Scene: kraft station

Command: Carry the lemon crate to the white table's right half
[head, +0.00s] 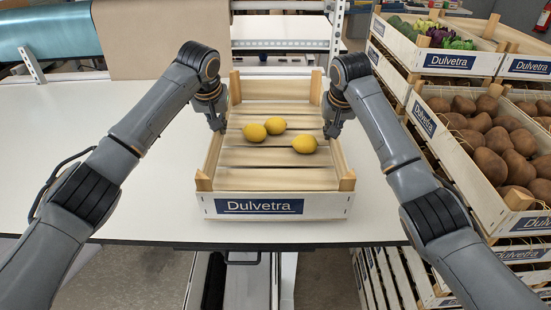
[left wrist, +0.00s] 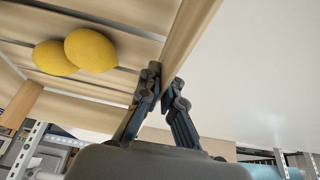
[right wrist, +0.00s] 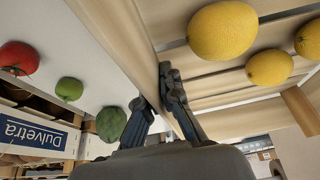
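The lemon crate (head: 215,181) is a shallow slatted wooden box with a "Dulvetra" label on its front. It appears level, over the right part of the white table (head: 90,205); I cannot tell whether it touches the top. Three lemons (head: 275,124) lie inside. My left gripper (head: 218,120) is at the crate's left wall, fingers closed on either side of it in the left wrist view (left wrist: 166,85). My right gripper (head: 332,128) is at the right wall, its fingers also around that wall in the right wrist view (right wrist: 156,92).
Crates of potatoes (head: 490,135) and vegetables (head: 445,45) are stacked close at the right. A brown sheet (head: 150,40) and teal roll (head: 50,32) are at the back left. A tomato (right wrist: 18,57) shows in the right wrist view. The table's left part is clear.

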